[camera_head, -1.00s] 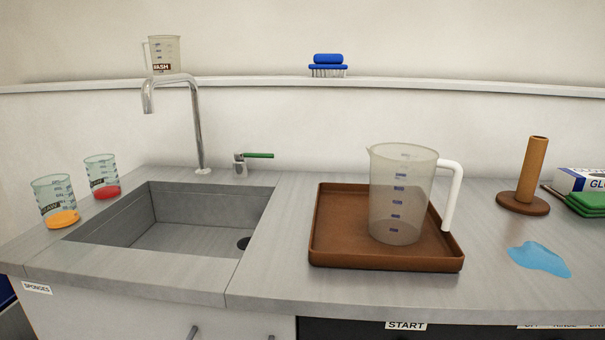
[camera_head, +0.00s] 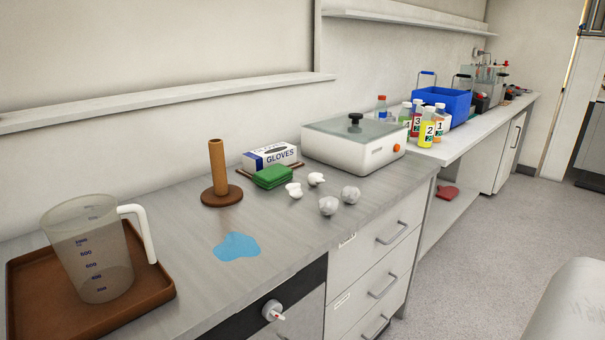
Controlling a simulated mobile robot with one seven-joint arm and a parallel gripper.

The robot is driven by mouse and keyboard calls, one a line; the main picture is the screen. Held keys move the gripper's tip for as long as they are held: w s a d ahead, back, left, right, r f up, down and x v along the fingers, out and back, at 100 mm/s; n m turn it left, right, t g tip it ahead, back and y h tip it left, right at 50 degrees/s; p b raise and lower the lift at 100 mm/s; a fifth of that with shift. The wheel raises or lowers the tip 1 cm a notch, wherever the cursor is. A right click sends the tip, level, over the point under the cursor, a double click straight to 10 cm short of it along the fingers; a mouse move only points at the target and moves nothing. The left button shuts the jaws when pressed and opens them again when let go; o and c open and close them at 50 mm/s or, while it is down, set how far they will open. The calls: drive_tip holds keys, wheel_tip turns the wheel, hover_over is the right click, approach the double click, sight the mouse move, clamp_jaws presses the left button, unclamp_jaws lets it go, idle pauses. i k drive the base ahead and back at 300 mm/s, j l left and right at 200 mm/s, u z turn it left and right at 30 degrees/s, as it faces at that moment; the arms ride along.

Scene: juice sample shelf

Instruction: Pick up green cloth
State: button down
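The green cloth (camera_head: 273,176) lies folded in a small stack on the grey counter, in front of the glove box and to the right of the brown upright holder. Nothing covers it from this side. My gripper is not in view. A pale rounded shape at the lower right edge may be part of my own body.
A glove box (camera_head: 270,156), a brown post on a round base (camera_head: 221,194), crumpled white pieces (camera_head: 328,205) and a white lidded device (camera_head: 352,142) surround the cloth. A blue spill (camera_head: 237,247) and a brown tray (camera_head: 150,300) with a jug (camera_head: 90,255) lie left. Floor (camera_head: 470,270) is open.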

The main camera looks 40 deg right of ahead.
sight(270, 176)
drive_tip(key=z, duration=1)
